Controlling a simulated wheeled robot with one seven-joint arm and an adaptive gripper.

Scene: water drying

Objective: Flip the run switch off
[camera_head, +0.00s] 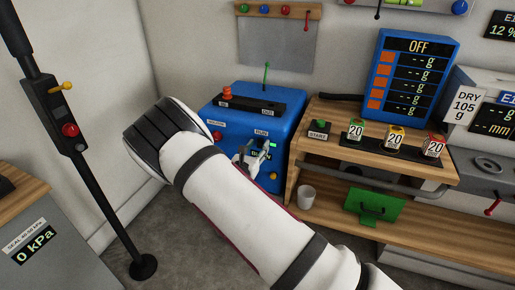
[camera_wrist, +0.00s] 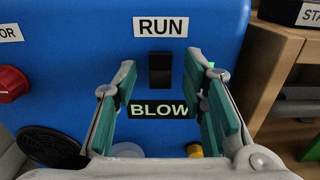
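The run switch (camera_wrist: 160,69) is a black rocker on the front of the blue machine (camera_head: 223,118), directly under a white RUN label (camera_wrist: 160,26). A dark display (camera_wrist: 157,109) reading BLOW is just below it. My gripper (camera_wrist: 161,78) is open and empty in front of the panel, with one green-padded finger on each side of the switch. A gap shows between the fingers and the switch; I cannot tell how far the tips are from the panel. In the head view my gripper (camera_head: 254,157) is at the machine's front, and my arm and gripper hide the switch.
A red knob (camera_wrist: 12,83) and a black round vent (camera_wrist: 48,146) are left of the fingers. A yellow knob (camera_wrist: 195,150) is below. A wooden bench (camera_head: 350,140) with a START button (camera_head: 318,132) and a white cup (camera_head: 306,196) stands close on the right.

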